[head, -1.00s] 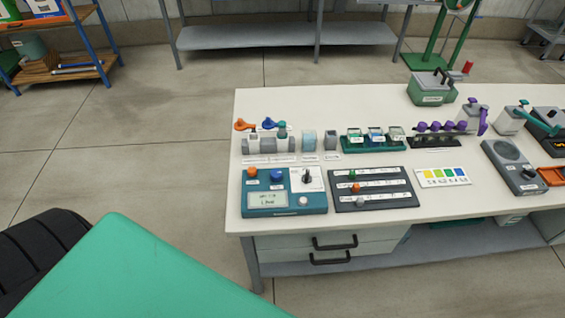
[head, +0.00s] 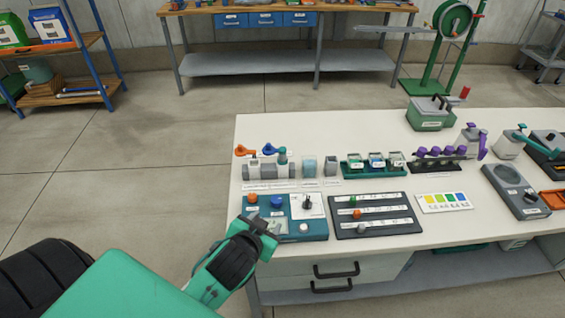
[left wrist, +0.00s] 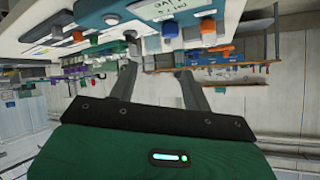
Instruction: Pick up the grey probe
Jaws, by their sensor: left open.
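I cannot pick out a grey probe for certain. A grey holder block (head: 268,171) stands at the table's back left, with an orange-topped piece (head: 245,151), a blue-topped piece (head: 274,151) and a teal-topped piece (head: 282,157) at it. My left gripper (head: 262,226) is over the front left part of the teal meter box (head: 314,231), in front of the holder, and hides part of the box. In the left wrist view, which looks upside down, its two fingers (left wrist: 157,76) are apart with nothing between them. My right gripper is in neither view.
Right of the meter lies a dark board (head: 385,228) with coloured knobs, then a colour card (head: 444,202). A green rack of small jars (head: 373,172) and a rack with purple caps (head: 435,166) stand behind. The table's back left (head: 300,130) is clear.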

